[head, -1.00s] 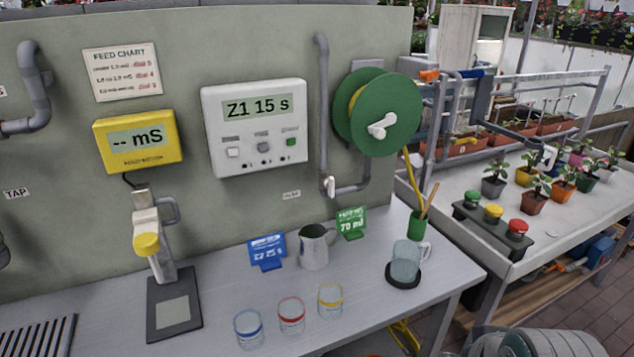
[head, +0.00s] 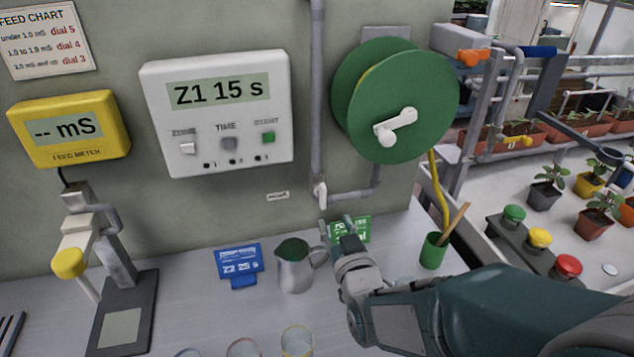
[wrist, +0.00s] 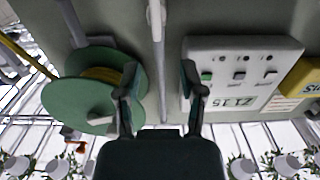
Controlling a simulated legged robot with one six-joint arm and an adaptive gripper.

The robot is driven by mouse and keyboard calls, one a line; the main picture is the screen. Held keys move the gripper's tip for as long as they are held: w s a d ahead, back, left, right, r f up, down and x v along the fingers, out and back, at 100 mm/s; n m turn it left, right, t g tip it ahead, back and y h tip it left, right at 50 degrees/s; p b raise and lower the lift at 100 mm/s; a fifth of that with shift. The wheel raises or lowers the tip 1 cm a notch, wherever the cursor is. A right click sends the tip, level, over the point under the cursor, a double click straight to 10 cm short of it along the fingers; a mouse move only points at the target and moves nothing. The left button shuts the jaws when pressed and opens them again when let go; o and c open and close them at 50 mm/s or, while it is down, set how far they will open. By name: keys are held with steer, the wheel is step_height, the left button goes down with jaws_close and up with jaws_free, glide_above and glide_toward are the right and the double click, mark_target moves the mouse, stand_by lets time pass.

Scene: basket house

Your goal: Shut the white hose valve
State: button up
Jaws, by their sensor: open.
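The white hose valve (head: 320,192) sits low on the grey wall pipe, below the label of the grey-white control box and left of the green hose reel (head: 395,100). Its small white lever hangs roughly downward in the head view. My gripper (head: 338,228) is just below and right of the valve, apart from it. The wrist view is upside down. There my gripper (wrist: 159,80) is open and empty, its two fingers either side of the vertical pipe. The white valve (wrist: 155,18) shows at the top edge, beyond the fingertips.
A metal jug (head: 294,268), a blue card (head: 240,265) and a green card (head: 350,229) stand on the bench under the valve. The control box (head: 220,112) hangs left of the pipe.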

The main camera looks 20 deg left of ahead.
mark_target(324, 194)
steer(key=x, duration=1.1)
steer(key=shift+s+r, duration=0.1)
steer(key=shift+d+r, duration=0.15)
steer(key=shift+d, duration=0.35)
jaws_close()
steer(key=shift+a, duration=0.15)
